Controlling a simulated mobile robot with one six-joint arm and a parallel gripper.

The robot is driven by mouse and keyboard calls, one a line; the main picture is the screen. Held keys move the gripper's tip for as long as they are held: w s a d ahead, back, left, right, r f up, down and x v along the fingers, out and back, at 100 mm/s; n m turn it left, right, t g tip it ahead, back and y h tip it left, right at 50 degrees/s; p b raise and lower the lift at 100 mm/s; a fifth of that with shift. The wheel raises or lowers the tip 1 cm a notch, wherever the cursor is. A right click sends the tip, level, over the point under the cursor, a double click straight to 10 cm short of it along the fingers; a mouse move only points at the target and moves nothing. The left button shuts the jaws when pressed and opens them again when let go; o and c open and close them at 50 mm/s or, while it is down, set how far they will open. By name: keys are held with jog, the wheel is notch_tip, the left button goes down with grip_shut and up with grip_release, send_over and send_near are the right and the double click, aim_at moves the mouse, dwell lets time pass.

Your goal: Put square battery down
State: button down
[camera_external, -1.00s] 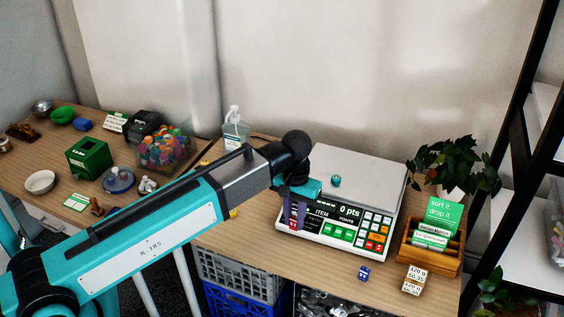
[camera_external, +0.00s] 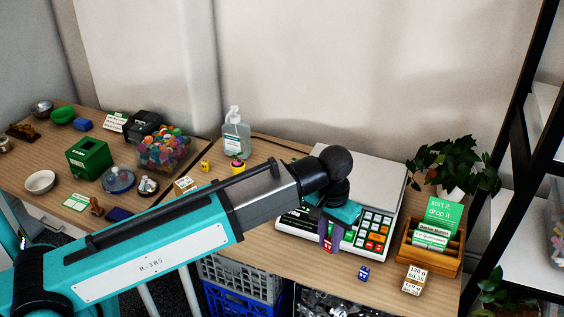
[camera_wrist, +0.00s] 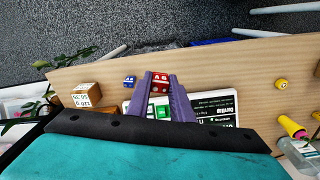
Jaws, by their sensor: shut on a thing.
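My gripper (camera_wrist: 163,82) has purple fingers, shut on a small red square battery (camera_wrist: 160,84) with white marking. In the external view the battery (camera_external: 329,244) hangs low between the fingertips, at the front edge of the white scale (camera_external: 385,175). In the wrist view it appears over the wooden table strip in front of the scale's keypad. I cannot tell whether it touches the table. A similar blue square battery (camera_external: 364,273) lies on the table to its right; it also shows just left of the fingers in the wrist view (camera_wrist: 129,81).
A sanitiser bottle (camera_external: 236,135) and a yellow-and-pink item (camera_external: 238,165) stand behind left. The table's front edge is close; bare wood (camera_external: 285,257) lies left of the battery.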

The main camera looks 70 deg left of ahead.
jog(key=d, duration=0.1)
jog(key=d+r, duration=0.1)
jog(key=d, duration=0.1)
jog(key=shift+s+d+r, duration=0.15)
jog(key=shift+d+r, duration=0.1)
jog(key=shift+r, duration=0.15)
dwell(0.4)
jog(key=s+a+f+n+b, duration=0.1)
jog(key=s+a+f, duration=0.2)
jog(key=s+a, duration=0.3)
jog(key=s+a+f+n+b, duration=0.1)
jog(key=s+a+f, duration=0.3)
jog(key=a, duration=0.9)
jog(key=s+a+f+n+b, duration=0.1)
jog(key=s+a+f+b, duration=0.2)
jog(key=s+a, duration=0.5)
jog(key=shift+s+a+f, duration=0.1)
jog(key=shift+a+f, duration=0.1)
jog(key=shift+a, duration=0.3)
jog(key=shift+s+a+f, duration=0.1)
jog(key=shift+a+f, duration=0.05)
jog(key=shift+a, duration=0.35)
